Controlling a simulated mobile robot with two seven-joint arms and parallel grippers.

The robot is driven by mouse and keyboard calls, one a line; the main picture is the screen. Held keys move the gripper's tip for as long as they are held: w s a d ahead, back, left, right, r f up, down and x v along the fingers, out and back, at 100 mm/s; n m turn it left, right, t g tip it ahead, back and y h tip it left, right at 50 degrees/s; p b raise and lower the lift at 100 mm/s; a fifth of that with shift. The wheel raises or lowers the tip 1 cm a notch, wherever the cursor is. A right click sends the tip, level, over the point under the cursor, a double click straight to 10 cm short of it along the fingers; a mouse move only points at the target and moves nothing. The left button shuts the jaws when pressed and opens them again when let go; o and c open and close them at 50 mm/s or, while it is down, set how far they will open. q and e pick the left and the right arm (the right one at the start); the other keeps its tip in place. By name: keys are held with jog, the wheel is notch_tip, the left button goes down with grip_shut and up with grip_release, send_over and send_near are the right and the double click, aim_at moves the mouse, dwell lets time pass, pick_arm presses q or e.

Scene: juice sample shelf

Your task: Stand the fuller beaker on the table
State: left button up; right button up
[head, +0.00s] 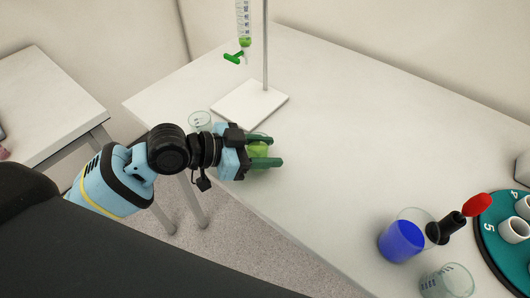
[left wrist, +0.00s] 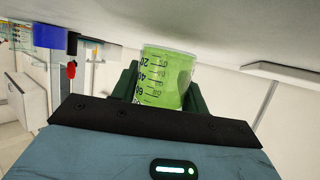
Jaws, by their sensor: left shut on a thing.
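My left gripper (head: 264,152) is shut on a glass beaker of green liquid (head: 260,149), over the left part of the white table (head: 330,155). In the left wrist view the beaker (left wrist: 165,75) sits between the dark green fingers (left wrist: 160,88), with its graduation marks showing. That picture is inverted, and the beaker looks about upright, with its base towards the table. I cannot tell whether the base touches the table. A second small glass beaker (head: 200,121) stands on the table left of the stand and looks nearly empty. My right gripper is not in view.
A stand with a white base (head: 250,104) holds a burette (head: 243,20) with a green tap behind the gripper. A blue-filled beaker (head: 401,241), a black-and-red tool (head: 455,222), a clear beaker (head: 447,281) and a teal disc (head: 488,235) are at right. The middle table is clear.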

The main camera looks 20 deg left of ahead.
pick_arm(q)
jog(key=shift+f, duration=0.55)
jog(key=shift+f, duration=0.15)
jog(key=o, duration=1)
jog(key=shift+o, duration=0.2)
